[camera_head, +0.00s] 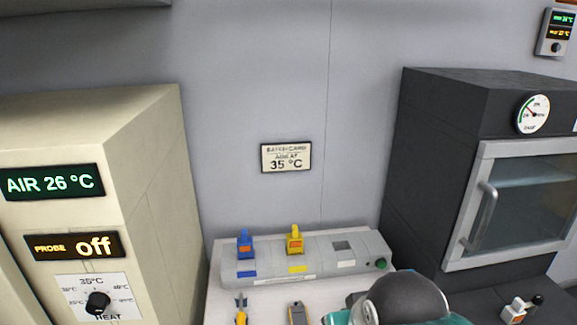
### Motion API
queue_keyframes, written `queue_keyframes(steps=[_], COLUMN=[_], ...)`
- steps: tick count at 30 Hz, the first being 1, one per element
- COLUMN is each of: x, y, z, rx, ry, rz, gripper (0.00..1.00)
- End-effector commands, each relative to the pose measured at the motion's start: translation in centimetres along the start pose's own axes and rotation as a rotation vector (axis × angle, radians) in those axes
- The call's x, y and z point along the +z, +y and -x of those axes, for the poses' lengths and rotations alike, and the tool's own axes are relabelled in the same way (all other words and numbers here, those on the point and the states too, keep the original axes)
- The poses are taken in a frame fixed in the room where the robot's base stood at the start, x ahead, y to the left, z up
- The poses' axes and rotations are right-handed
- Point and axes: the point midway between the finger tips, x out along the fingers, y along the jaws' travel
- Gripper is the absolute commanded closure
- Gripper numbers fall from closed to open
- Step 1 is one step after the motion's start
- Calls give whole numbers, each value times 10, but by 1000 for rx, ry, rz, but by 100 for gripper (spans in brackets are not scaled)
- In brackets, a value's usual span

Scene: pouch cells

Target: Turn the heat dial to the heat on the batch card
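The heat dial is a black round knob (97,303) at the lower left, on a white scale plate (70,283) marked HEAT. The plate has 35°C at its top and other temperatures around the knob, too small to read surely. I cannot tell where the knob points. It sits on the front of a cream cabinet (150,200). The batch card (286,157) hangs on the grey wall and reads 35 °C. My gripper is not in view; a grey dome with teal at the bottom edge seems to be part of my arm.
Above the dial are displays reading AIR 26 °C (52,183) and PROBE off (73,246). A dark oven (430,150) with a glass door and gauge stands at right.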

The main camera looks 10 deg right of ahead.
Motion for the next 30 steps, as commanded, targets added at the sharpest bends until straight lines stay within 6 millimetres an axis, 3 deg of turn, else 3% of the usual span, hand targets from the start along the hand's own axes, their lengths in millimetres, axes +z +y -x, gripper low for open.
queue_keyframes(steps=[15, 22, 23, 25, 30], x=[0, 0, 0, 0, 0], y=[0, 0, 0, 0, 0], z=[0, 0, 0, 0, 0], rx=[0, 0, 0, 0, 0], ry=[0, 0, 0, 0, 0], rz=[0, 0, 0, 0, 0], gripper=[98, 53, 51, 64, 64])
